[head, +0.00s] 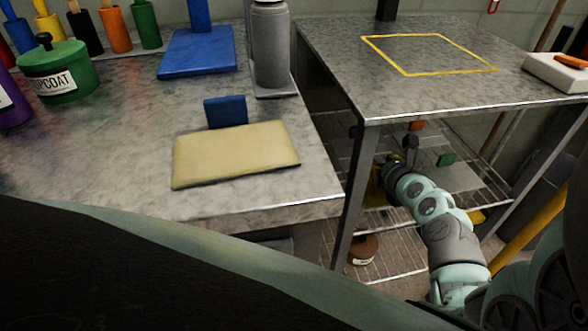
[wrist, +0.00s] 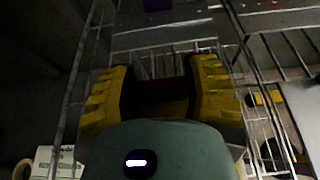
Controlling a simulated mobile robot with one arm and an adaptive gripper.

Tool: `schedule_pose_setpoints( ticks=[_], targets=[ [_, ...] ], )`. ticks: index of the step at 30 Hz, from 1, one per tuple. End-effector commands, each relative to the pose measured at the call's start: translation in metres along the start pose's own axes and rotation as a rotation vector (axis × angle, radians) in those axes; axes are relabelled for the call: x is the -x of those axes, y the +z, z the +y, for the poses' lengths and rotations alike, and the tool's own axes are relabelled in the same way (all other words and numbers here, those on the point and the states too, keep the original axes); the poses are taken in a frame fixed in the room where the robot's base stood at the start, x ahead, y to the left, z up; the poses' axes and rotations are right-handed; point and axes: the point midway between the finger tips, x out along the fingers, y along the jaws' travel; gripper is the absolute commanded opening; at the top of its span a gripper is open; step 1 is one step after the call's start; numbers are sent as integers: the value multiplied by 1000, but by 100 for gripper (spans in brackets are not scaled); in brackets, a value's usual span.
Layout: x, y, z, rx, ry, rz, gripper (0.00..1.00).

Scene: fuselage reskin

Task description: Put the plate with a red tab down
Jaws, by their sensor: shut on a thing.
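My gripper (head: 382,176) reaches under the right table to the wire shelf, and my own arm partly hides it in the head view. In the wrist view my gripper (wrist: 162,88) has its two yellow ribbed fingers on either side of a dark red piece, the red tab (wrist: 161,90), and is shut on it. The scene there is dim. The rest of that plate cannot be made out clearly. I cannot tell whether it touches the shelf.
The right table (head: 340,55) has an empty yellow outline (head: 430,71). A cream plate (head: 235,157) and a green topcoat pot (head: 58,84) stand on the left table.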

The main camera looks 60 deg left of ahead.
Motion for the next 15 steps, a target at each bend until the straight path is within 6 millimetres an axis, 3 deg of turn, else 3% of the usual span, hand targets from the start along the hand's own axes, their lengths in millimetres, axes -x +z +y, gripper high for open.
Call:
schedule_pose_setpoints(
  ticks=[8, 9, 15],
  targets=[
    [0, -2, -1, -1, -2, 0, 9],
    [0, -2, -1, -1, -2, 0, 53],
    [0, -1, -1, -1, -1, 0, 74]
  ],
)
